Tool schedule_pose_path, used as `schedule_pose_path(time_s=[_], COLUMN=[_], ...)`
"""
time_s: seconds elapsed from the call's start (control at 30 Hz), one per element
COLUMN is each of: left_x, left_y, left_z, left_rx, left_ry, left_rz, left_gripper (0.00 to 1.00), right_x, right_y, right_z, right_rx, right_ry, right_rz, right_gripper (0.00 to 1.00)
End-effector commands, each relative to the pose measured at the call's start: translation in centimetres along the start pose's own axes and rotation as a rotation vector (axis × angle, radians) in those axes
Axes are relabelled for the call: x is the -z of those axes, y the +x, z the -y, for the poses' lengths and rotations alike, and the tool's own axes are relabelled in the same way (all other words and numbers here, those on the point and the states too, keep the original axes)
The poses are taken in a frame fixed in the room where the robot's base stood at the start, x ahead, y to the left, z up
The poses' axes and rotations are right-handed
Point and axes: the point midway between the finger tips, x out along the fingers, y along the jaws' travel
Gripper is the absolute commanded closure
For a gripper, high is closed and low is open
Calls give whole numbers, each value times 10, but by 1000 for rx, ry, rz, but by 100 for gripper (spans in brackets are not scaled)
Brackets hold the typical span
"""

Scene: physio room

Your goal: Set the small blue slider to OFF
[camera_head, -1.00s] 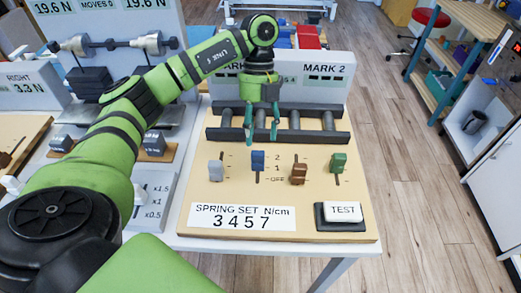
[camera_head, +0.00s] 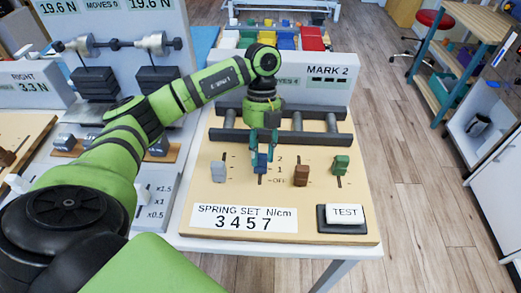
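The small blue slider (camera_head: 261,163) sits in its slot on the tan spring-set board (camera_head: 305,212), near the upper part of its travel, between the grey slider (camera_head: 218,171) and the brown slider (camera_head: 301,175). Beside it are marks 2, 1 and OFF, with OFF nearest me. My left gripper (camera_head: 263,156) points down over the blue slider. Its teal fingers are on either side of the slider's top and partly hide it. I cannot tell whether they grip it. My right gripper is out of view.
A green slider (camera_head: 341,164) stands at the right. The white TEST button (camera_head: 345,214) is at the front right, beside the SPRING SET label (camera_head: 244,218) reading 3457. Dark grey rails (camera_head: 330,127) cross the board's back. Weight rigs (camera_head: 160,80) stand at the left.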

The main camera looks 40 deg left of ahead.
Motion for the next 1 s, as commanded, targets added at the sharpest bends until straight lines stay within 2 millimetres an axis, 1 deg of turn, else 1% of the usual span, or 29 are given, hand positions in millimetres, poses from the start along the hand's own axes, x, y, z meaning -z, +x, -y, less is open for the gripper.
schedule_pose_path(time_s=[0.07, 0.3, 0.4, 0.67, 0.7, 0.73, 0.77, 1.0], left_x=[3, 30, 38, 40, 40, 40, 40, 39], left_y=[1, 11, 15, 19, 19, 20, 20, 19], left_z=[1, 0, 1, 1, 1, 1, 1, 0], left_rx=[0, -1, -1, -5, -5, -6, -6, -7], left_ry=[3, 5, 5, 9, 9, 9, 9, 4], left_rz=[-2, -3, -7, -14, -14, -14, -14, -12], left_gripper=[100, 100, 100, 100, 62, 50, 43, 43], right_x=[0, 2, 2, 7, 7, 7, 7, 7], right_y=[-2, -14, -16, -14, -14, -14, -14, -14], right_z=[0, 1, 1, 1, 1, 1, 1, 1], right_rx=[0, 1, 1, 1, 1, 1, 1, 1], right_ry=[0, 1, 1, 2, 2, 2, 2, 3], right_rz=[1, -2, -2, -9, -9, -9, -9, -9], right_gripper=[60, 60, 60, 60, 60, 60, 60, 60])
